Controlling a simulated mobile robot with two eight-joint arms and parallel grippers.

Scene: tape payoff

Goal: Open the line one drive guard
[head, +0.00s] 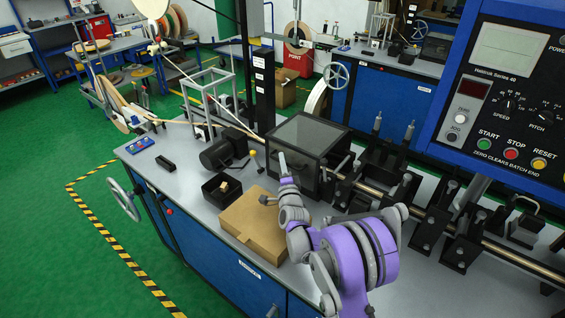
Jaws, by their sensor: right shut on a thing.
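The drive guard (318,134) is a dark-framed box with see-through panels on the grey machine bench. Its top looks level and closed down. My right gripper (283,161) is at the front left side of the guard, at the end of the purple and grey arm. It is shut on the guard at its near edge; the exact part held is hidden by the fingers. My left gripper is not in view.
A cardboard box (250,228) lies flat beside my right wrist. A black open bin (222,190) and a dark motor (224,150) stand left of the guard. A shaft with black brackets (405,190) runs right. The control panel (510,90) is at upper right.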

